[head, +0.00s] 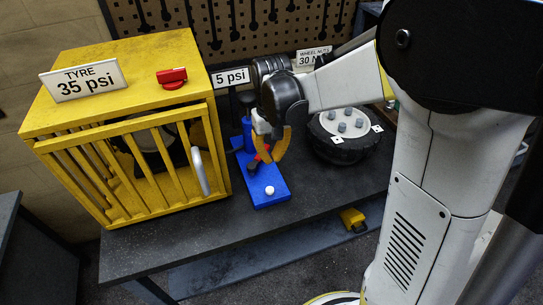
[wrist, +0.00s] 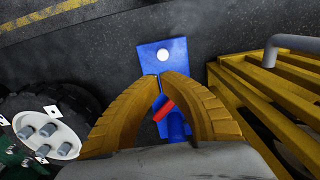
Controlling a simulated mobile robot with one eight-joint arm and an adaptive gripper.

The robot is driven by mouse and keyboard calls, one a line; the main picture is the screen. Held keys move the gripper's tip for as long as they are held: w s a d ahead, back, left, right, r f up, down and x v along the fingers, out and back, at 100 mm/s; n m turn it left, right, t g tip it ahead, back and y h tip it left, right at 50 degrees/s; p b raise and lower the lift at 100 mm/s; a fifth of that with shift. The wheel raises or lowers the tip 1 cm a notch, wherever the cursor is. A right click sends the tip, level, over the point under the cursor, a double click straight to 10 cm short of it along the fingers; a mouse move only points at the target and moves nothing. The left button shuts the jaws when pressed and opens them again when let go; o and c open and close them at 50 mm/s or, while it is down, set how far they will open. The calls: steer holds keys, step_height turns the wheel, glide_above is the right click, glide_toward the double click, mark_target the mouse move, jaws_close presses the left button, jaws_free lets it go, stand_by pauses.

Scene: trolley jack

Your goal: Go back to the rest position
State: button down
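My gripper (head: 275,158) hangs over the blue trolley jack (head: 268,188) on the dark bench. Its two yellow fingers bow outward and their tips meet or nearly meet in the wrist view (wrist: 162,76). They look shut, with nothing seen clamped between the tips. The jack (wrist: 163,53) lies below and beyond the fingers, with a white round knob (wrist: 164,55) at its end. Its red lever (wrist: 163,110) shows in the gap between the fingers; I cannot tell whether it touches them. The rear of the jack is partly hidden by my gripper.
A yellow barred cage (head: 38,147) with a grey handle (head: 200,171) stands close left of the jack. A tyre with a studded hub (head: 345,124) lies to the right. Signs and a pegboard (head: 225,30) stand behind. The bench front (head: 215,230) is clear.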

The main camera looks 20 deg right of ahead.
stand_by(0.4)
steer(key=s+r+t+b, duration=0.1)
steer(key=s+t+b, duration=0.6)
steer(key=s, duration=0.7)
steer(key=shift+s+a+r+b, duration=0.2)
steer(key=shift+r+b, duration=0.1)
steer(key=shift+b, duration=0.3)
stand_by(0.4)
steer(key=w+g+p, duration=0.7)
steer(key=w, duration=0.7)
steer(key=shift+w+d, duration=0.15)
steer(key=shift+w, duration=0.1)
